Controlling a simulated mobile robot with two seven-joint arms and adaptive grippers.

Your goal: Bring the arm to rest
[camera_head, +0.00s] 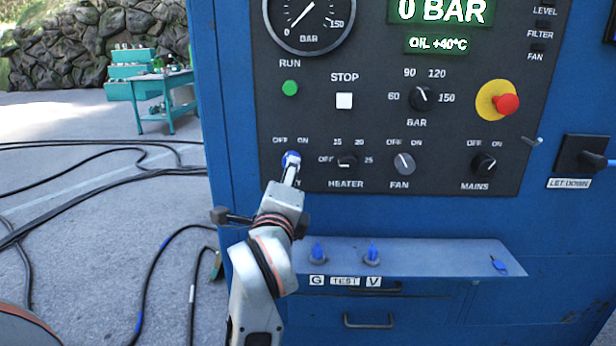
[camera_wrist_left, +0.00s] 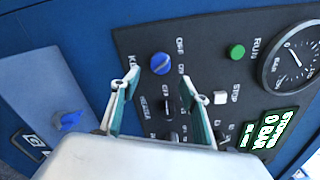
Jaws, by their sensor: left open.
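The task names only the arm. My left gripper (camera_head: 291,176) reaches up from below to the KEY switch on the dark control panel (camera_head: 440,125). A blue key head (camera_head: 292,158) shows at its tip. In the left wrist view, my left gripper (camera_wrist_left: 158,80) has its two teal-edged fingers spread wide. The round blue key head (camera_wrist_left: 160,63) lies beyond and between the fingertips, with visible gaps on both sides. Whether a finger touches the panel cannot be told. My right gripper is in neither view.
A shelf (camera_head: 450,258) with several blue keys juts out below the panel. A red stop button (camera_head: 506,104) and a lever at the right edge (camera_head: 597,160) stick out. Black cables (camera_head: 90,147) lie on the floor at left. A teal workbench (camera_head: 165,100) stands behind.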

